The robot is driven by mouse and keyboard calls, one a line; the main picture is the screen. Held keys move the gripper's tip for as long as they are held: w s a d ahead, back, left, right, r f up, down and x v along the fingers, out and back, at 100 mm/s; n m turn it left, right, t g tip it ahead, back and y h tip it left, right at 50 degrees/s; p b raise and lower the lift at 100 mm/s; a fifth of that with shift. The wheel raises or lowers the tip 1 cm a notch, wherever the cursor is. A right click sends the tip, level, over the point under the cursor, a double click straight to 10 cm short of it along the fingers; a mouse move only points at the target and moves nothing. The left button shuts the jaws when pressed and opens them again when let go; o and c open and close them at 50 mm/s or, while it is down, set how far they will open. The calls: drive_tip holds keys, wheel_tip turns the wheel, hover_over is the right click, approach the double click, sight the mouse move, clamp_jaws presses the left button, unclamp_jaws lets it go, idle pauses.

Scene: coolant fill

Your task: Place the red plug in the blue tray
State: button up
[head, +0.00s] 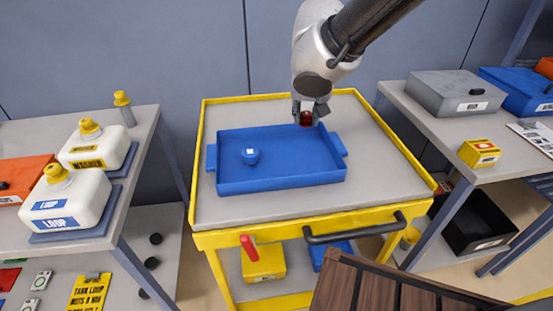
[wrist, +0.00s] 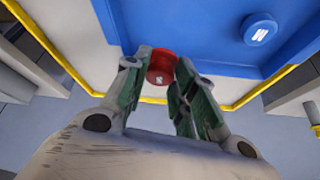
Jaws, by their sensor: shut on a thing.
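The red plug (head: 306,118) is between the fingertips of my gripper (head: 306,108), over the back right part of the blue tray. In the wrist view the red plug (wrist: 162,66) shows between the two green-padded fingers of my gripper (wrist: 160,72), which are shut on it. The blue tray (head: 290,181) lies on the grey top of a yellow-edged cart. A blue plug (head: 250,156) with a white mark sits in the left part of the tray; it also shows in the wrist view (wrist: 259,30). The plug's exact height above the tray floor is hard to tell.
The cart top (head: 380,150) is clear around the tray. A left bench holds white jugs (head: 66,200) marked LOOP and WASHER. A right bench holds a grey case (head: 455,92), a blue case (head: 520,88) and a small yellow box (head: 480,153).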

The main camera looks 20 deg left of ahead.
drive_tip(key=shift+s+a, duration=0.1)
drive_tip(key=shift+a, duration=0.05)
drive_tip(key=shift+f+n, duration=0.3)
drive_tip(key=shift+f, duration=0.15)
hover_over(300, 152)
drive_tip(key=s+d, duration=0.1)
drive_tip(key=s, duration=0.2)
drive_tip(key=f, duration=0.9)
drive_tip(key=shift+w+d, duration=0.15)
drive_tip(key=shift+w, duration=0.05)
drive_tip(key=shift+f, duration=0.1)
drive_tip(key=shift+f, duration=0.1)
drive_tip(key=o, duration=0.8)
drive_tip(key=shift+o, duration=0.2)
